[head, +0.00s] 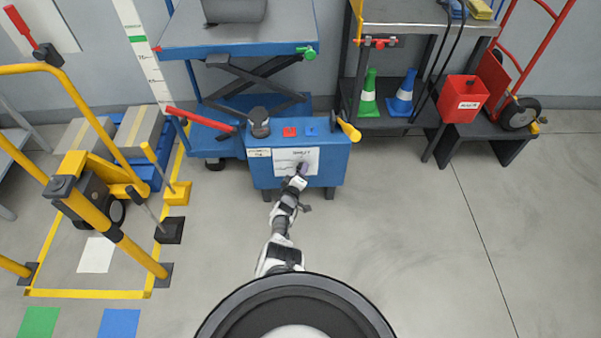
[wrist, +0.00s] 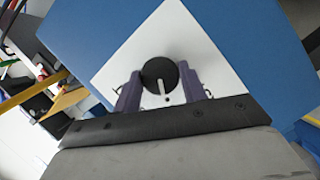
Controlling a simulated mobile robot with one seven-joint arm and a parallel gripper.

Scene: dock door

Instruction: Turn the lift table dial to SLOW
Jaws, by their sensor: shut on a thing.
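The dial (wrist: 158,72) is a round black knob with a white pointer line, on a white plate (wrist: 190,28) on the front of a blue box. In the wrist view the pointer runs down toward a small dark dot on the plate. My gripper (wrist: 160,88) has its two purple fingers on either side of the dial, shut on it. In the head view my gripper (head: 301,170) reaches the labelled plate (head: 285,160) on the blue box (head: 335,165) and hides the dial. The plate's lettering is too small to read surely.
The blue lift table (head: 240,40) stands behind the box. A red lever (head: 200,119) and a yellow handle (head: 349,131) stick out beside the box top. Yellow barriers (head: 95,210) stand at left. A red box (head: 463,99) sits on a dark bench at right. Floor at right is clear.

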